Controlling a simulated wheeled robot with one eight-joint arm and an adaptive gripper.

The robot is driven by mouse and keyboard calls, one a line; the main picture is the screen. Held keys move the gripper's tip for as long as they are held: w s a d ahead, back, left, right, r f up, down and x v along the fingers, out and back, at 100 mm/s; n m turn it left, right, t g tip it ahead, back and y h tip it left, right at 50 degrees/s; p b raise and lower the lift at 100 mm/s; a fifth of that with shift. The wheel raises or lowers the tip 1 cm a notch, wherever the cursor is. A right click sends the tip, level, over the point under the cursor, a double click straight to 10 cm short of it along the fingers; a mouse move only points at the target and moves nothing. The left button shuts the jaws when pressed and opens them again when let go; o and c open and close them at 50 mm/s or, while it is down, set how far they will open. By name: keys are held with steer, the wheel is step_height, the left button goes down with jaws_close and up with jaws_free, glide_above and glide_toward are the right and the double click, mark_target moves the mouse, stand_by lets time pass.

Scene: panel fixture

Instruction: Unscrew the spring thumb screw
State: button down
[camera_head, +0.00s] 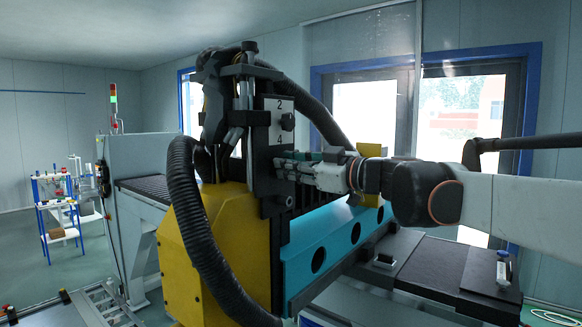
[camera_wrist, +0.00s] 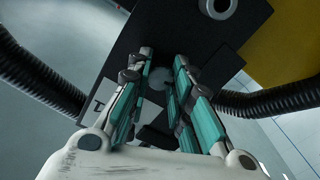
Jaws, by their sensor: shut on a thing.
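In the head view the screw is hidden behind the fingers.
A thick black corrugated hose (camera_head: 197,235) hangs left of the panel, and another (camera_head: 318,115) arcs behind it. A yellow housing (camera_head: 235,240) and a teal beam with round holes (camera_head: 325,255) lie below. Open room is at the far left.

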steer(key=shift+f+n, duration=0.2)
steer(key=shift+n, duration=0.4)
steer(key=c, duration=1.4)
jaws_free()
steer(key=shift+r, duration=0.1)
steer(key=shift+d, duration=0.1)
steer(key=v, duration=0.7)
steer(key=shift+s, duration=0.2)
steer(key=shift+d, duration=0.15)
